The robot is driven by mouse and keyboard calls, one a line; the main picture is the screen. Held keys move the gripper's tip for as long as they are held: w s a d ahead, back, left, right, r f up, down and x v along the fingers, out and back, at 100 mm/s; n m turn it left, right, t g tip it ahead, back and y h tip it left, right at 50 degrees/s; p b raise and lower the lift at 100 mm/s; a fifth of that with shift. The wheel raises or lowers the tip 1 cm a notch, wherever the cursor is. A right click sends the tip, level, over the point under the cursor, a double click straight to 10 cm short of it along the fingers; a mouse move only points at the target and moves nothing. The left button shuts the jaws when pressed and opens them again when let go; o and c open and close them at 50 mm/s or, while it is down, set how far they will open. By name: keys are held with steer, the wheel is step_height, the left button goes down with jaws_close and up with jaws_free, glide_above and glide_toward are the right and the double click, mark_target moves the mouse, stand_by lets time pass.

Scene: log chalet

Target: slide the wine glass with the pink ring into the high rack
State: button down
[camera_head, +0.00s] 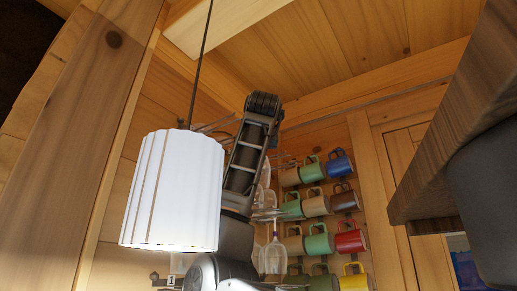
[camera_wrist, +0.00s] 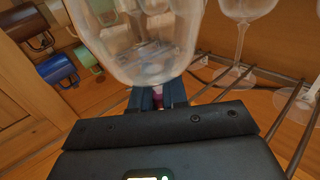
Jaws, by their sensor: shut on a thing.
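My gripper (camera_wrist: 158,98) is shut on a clear wine glass (camera_wrist: 140,45) in the wrist view. A bit of pink (camera_wrist: 177,93) shows between the fingers, where the stem is hidden. The bowl of this glass fills the top middle of the picture, close to the camera. Thin rods of a rack (camera_wrist: 291,125) run along the right side, next to the held glass. In the head view, rack rods (camera_head: 214,125) show at the top behind my arm, which hides the gripper. I cannot tell whether the held foot is between rods.
In the head view, a clear glass (camera_head: 274,257) hangs bowl down below. Coloured mugs (camera_head: 318,205) hang on the wall. A white lamp (camera_head: 174,190) hangs left of my arm; a wooden shelf (camera_head: 460,130) juts in at right.

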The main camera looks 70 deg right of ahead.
steer(key=shift+w+d+f, duration=0.1)
steer(key=shift+w+d, duration=0.15)
steer(key=shift+w, duration=0.7)
steer(key=shift+w+d+r, duration=0.1)
steer(key=shift+w+d, duration=0.1)
steer(key=shift+w, duration=0.8)
steer(key=shift+w+d+f, duration=0.1)
steer(key=shift+w+d, duration=0.15)
steer(key=shift+w, duration=0.7)
steer(key=c, duration=1.1)
jaws_free()
steer(key=shift+w+a, duration=0.1)
steer(key=shift+w, duration=0.1)
steer(key=shift+b+v, duration=0.95)
steer(key=shift+v, duration=2.5)
